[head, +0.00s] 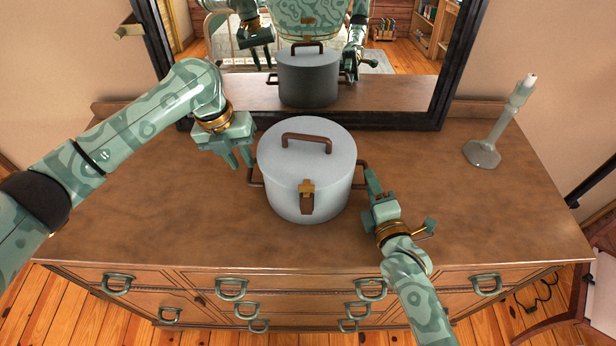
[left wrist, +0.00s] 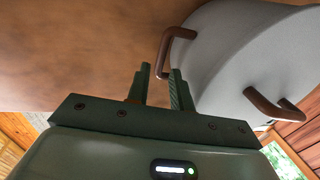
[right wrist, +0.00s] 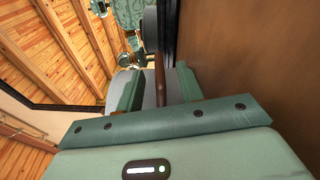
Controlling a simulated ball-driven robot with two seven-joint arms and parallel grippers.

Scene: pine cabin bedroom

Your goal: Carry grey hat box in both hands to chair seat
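The grey hat box (head: 305,185) is a round lidded drum standing upright on the dresser top. It has a brown lid handle (head: 306,138), a front clasp and brown side handles. My left gripper (head: 240,160) is open at the left side handle (head: 255,176); in the left wrist view that handle (left wrist: 164,55) lies just ahead of the fingertips. My right gripper (head: 374,190) is at the right side handle; in the right wrist view its open fingers stand either side of the brown handle bar (right wrist: 159,80), with gaps showing.
The wooden dresser top (head: 190,225) is mostly clear. A dark-framed mirror (head: 400,122) stands close behind the box and reflects it. A grey-green stand with a white tip (head: 488,145) is at the right. Dark wooden furniture (head: 582,290) with a white surface shows at the lower right edge.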

